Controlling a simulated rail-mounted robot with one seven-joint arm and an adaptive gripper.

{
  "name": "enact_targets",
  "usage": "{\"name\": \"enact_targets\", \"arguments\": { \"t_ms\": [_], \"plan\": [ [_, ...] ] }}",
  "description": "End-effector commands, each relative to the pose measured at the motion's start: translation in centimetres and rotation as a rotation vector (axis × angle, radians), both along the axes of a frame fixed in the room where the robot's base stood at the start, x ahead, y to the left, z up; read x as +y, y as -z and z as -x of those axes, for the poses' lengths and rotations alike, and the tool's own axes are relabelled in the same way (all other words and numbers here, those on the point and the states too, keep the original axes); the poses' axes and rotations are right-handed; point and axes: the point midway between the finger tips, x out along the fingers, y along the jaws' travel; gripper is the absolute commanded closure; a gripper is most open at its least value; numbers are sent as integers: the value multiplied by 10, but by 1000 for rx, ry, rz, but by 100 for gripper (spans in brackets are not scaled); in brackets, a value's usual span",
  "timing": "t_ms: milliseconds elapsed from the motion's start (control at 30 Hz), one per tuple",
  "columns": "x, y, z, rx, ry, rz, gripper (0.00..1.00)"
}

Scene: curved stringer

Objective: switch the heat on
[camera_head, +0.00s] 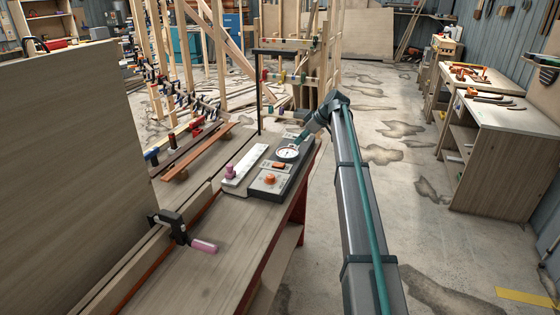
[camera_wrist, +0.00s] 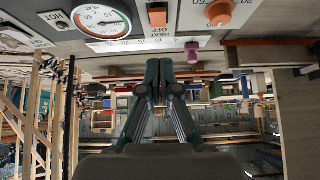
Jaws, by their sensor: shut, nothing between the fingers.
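The control panel (camera_head: 265,189) lies on the workbench, with a round white dial (camera_head: 288,153), an orange switch (camera_head: 279,165) and an orange knob (camera_head: 270,180). In the head view my gripper (camera_head: 301,138) is by the dial, at the panel's far end. Contact cannot be told.
A pink knob (camera_head: 230,171) stands on a pale strip beside the panel. A clamp with a pink handle (camera_head: 204,246) sits nearer on the bench (camera_head: 222,235). A tall wooden board (camera_head: 70,170) rises at left. Open floor lies to the right.

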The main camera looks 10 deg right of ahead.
Motion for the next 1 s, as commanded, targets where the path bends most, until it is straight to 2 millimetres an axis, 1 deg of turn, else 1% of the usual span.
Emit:
{"name": "enact_targets", "arguments": {
  "t_ms": [33,133,567,767,1000],
  "plan": [
    [-1,-7,-3,-10,-6,-3,100],
    [-2,-14,-4,-18,-14,-6,100],
    [1,-11,-5,-18,-14,-6,100],
    [13,6,-11,-15,-15,-7,100],
    [38,42,-24,-14,-15,-7,100]
  ]
}}
